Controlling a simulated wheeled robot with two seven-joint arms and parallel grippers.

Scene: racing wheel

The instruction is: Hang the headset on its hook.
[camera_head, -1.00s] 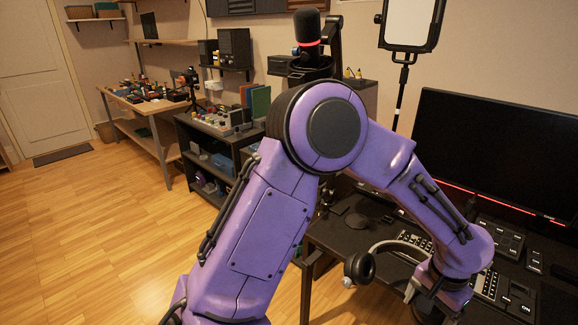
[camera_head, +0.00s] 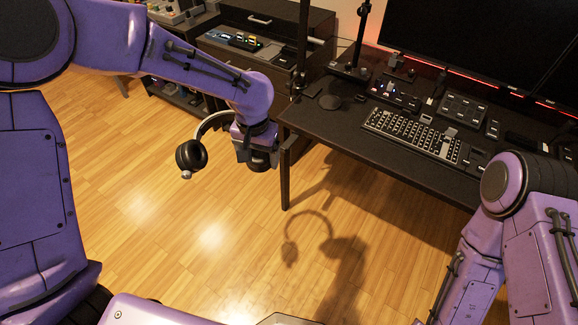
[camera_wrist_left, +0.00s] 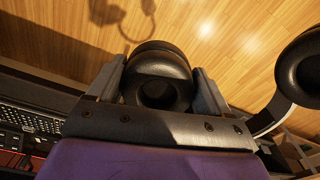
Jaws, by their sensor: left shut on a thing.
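The headset has a silver-grey band (camera_head: 209,122) and dark round ear cups. In the head view it hangs in the air over the floor, left of the desk's corner, with one ear cup (camera_head: 191,155) free at the left. My left gripper (camera_head: 257,158) is shut on the other ear cup. In the left wrist view that cup (camera_wrist_left: 160,78) sits between the two fingers, and the free cup (camera_wrist_left: 300,65) is at the right edge. I cannot make out the hook for certain. My right arm shows at the lower right, but its gripper is out of view.
The black desk (camera_head: 325,125) stands right of the headset, with a keyboard (camera_head: 412,135) and a monitor (camera_head: 470,40) on it. A dark cabinet (camera_head: 262,45) stands behind. Bare wooden floor (camera_head: 215,230) lies below and in front of the headset.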

